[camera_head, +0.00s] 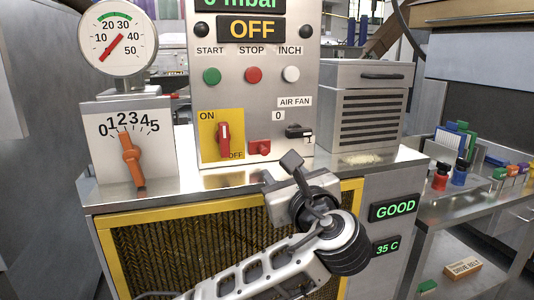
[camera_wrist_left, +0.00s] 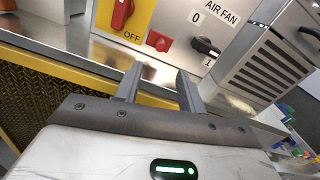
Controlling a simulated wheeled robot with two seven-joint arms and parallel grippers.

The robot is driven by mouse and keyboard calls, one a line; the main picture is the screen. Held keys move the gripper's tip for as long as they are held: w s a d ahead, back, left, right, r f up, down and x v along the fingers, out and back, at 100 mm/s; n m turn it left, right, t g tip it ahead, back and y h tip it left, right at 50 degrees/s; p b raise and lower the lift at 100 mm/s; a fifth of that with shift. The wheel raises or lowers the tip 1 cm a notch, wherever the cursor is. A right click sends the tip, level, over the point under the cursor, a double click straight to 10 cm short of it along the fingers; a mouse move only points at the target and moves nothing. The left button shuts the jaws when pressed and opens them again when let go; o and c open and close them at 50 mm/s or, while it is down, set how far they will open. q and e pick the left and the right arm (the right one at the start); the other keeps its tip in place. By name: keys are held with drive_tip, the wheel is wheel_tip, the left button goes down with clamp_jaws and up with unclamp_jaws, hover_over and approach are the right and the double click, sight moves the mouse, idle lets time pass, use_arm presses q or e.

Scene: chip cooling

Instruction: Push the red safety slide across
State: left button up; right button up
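The red safety slide (camera_head: 259,147) is a small red block on the front of the grey control panel, right of the yellow ON/OFF plate. It also shows in the left wrist view (camera_wrist_left: 158,41), ahead of the fingers and slightly above the gap between them. My left gripper (camera_head: 280,168) is below and right of the slide in the head view, apart from it. In the left wrist view the two fingers (camera_wrist_left: 158,80) stand apart with nothing between them. My right gripper is in neither view.
The red rotary switch (camera_head: 224,139) sits left of the slide, and the black air fan knob (camera_head: 298,131) sits right of it. A metal ledge (camera_head: 235,176) runs below the panel. A vented box (camera_head: 368,105) stands to the right.

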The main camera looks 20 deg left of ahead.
sight(266, 153)
use_arm(q)
drive_tip(key=p+x, duration=0.1)
drive_tip(key=x, duration=0.9)
drive_tip(key=shift+w+a, duration=0.1)
clamp_jaws()
drive_tip(key=shift+w, duration=0.1)
